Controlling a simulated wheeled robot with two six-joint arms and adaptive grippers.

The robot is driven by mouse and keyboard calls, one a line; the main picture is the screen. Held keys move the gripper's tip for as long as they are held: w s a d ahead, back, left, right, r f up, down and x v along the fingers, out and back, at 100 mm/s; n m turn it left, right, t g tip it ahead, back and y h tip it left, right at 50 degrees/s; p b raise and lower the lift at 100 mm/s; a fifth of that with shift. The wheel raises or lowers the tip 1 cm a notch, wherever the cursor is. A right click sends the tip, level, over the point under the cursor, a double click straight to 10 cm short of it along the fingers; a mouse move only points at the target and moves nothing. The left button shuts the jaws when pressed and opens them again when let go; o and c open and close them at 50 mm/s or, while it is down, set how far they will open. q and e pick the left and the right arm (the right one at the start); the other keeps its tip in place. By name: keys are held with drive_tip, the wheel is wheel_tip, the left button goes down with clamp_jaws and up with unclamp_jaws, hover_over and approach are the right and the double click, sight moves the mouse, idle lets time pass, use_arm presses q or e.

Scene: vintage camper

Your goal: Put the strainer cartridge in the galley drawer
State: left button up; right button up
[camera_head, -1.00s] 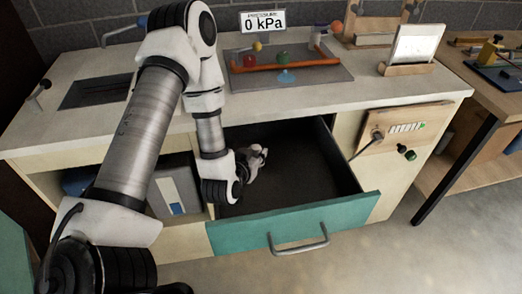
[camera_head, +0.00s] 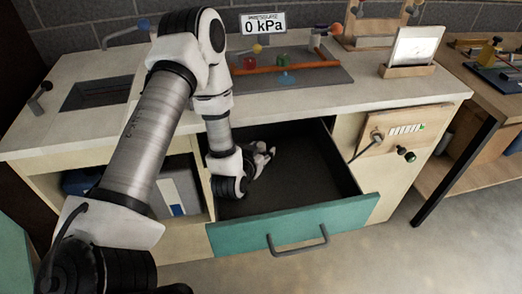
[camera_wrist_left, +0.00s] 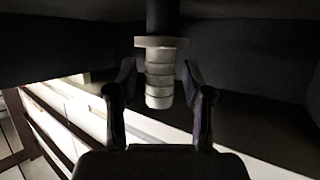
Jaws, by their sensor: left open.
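The galley drawer (camera_head: 290,238) is pulled open, with a teal front, a bar handle and a dark interior. My left gripper (camera_head: 267,154) is low over the left-middle part of the drawer opening in the head view. In the left wrist view, a pale ribbed cylinder with a wider flange, which looks like the strainer cartridge (camera_wrist_left: 160,95), lies between the fingers of my left gripper (camera_wrist_left: 159,76). The fingers are open, with a gap on each side. A dark stem shows beyond the flange. The cartridge cannot be made out in the head view. My right gripper is out of view.
The counter (camera_head: 210,118) overhangs the drawer's back. A tray with a red pipe (camera_head: 290,64) and a tablet on a stand (camera_head: 415,50) are on it. A cubby with a grey box (camera_head: 180,190) is left of the drawer. The drawer's right side is clear.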

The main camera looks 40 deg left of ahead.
use_arm(q)
drive_tip(key=v, duration=0.7)
drive_tip(key=shift+s+r, duration=0.2)
drive_tip(key=shift+r, duration=0.05)
